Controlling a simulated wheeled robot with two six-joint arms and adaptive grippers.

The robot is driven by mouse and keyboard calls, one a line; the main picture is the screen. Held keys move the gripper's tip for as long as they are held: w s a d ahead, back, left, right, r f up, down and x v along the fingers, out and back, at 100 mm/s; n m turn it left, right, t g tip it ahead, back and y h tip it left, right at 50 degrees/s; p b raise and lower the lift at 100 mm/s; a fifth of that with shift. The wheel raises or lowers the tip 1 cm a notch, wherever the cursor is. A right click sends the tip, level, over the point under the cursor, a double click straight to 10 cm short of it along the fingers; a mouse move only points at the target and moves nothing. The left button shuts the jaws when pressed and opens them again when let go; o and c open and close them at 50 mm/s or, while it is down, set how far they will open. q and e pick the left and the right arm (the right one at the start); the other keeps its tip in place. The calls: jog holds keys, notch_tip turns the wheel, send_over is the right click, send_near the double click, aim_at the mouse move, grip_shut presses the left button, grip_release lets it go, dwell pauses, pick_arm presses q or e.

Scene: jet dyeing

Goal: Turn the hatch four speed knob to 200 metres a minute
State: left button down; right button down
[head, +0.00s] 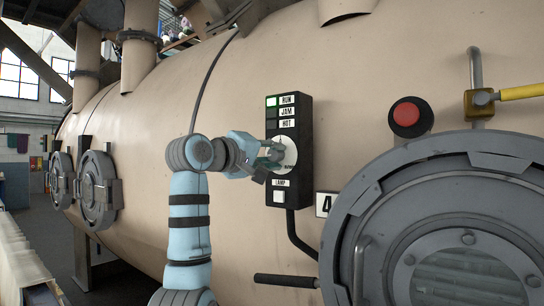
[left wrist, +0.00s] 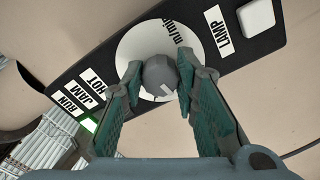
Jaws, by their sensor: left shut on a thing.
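The speed knob (left wrist: 158,76) is a dark grey round knob on a white dial plate (left wrist: 127,53) in the left wrist view. A short white mark shows on the knob, and "m/min" is printed on the plate. The other dial markings are hidden or too small to read. In the head view the dial (head: 290,148) sits on a black control box (head: 303,108) beside the number 4 plate (head: 324,204). My left gripper (head: 272,156) is shut on the knob, one finger on each side. My right gripper is not in view.
The box carries RUN, JAM and HOT labels, with a green light (head: 271,101) lit at RUN, and a LAMP button (head: 279,197) below. A red button (head: 406,115), a yellow-handled valve (head: 520,92) and a large round hatch (head: 345,225) are to the right.

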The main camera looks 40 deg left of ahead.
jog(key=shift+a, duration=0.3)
pick_arm(q)
jog(key=c, duration=1.3)
grip_release()
jog(key=shift+s, duration=0.3)
jog(key=s, duration=1.1)
jog(key=shift+s+d, duration=0.1)
jog(key=shift+s, duration=0.1)
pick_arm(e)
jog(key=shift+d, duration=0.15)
